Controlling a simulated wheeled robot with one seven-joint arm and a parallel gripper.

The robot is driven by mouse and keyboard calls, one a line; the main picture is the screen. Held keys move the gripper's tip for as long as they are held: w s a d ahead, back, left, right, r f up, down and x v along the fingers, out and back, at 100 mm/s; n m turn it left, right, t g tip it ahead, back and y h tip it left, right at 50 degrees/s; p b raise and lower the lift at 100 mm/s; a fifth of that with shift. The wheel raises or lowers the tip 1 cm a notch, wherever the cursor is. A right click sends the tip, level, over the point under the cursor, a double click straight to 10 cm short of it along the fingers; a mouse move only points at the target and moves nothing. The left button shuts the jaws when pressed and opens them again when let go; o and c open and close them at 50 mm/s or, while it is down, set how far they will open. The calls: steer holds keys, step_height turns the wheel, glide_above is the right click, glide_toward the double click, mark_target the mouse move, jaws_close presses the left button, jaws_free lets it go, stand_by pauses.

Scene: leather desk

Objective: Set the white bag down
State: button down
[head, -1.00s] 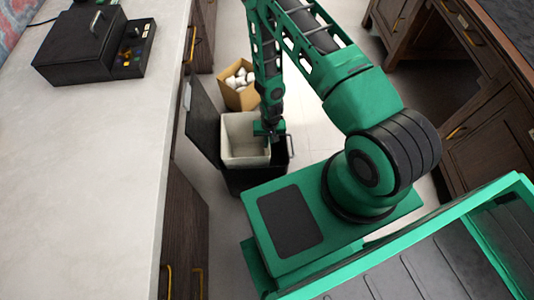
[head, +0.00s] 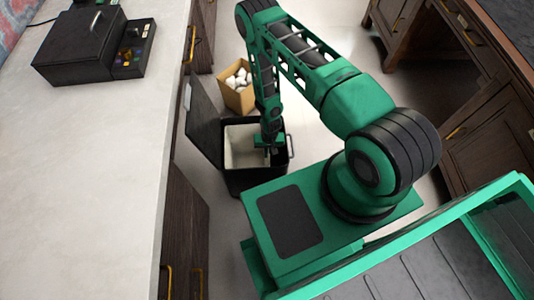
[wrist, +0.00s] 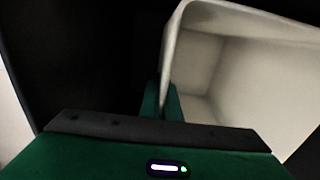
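The white bag (head: 243,146) looks like an open-topped, box-shaped liner. In the head view it sits low inside the black bin (head: 250,180), within the bin's walls. My gripper (head: 270,147) reaches down to the bag's right side. In the wrist view my gripper's green fingers (wrist: 162,98) sit on both sides of the bag's wall (wrist: 245,75) near a corner, shut on it. The bag's inside looks empty. Its underside is hidden, so I cannot tell whether it touches the bin floor.
The bin's dark lid (head: 203,120) stands open on the left. A cardboard box (head: 237,98) with several white items is just behind the bin. A pale counter (head: 90,180) with a black cash-register-like box (head: 80,48) runs along the left. Dark cabinets (head: 490,110) stand at right.

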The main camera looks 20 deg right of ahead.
steer(key=shift+f, duration=0.6)
steer(key=c, duration=2)
jaws_free()
step_height(320, 180, up, 13)
steer(key=shift+d+r, duration=0.15)
steer(key=shift+d, duration=0.1)
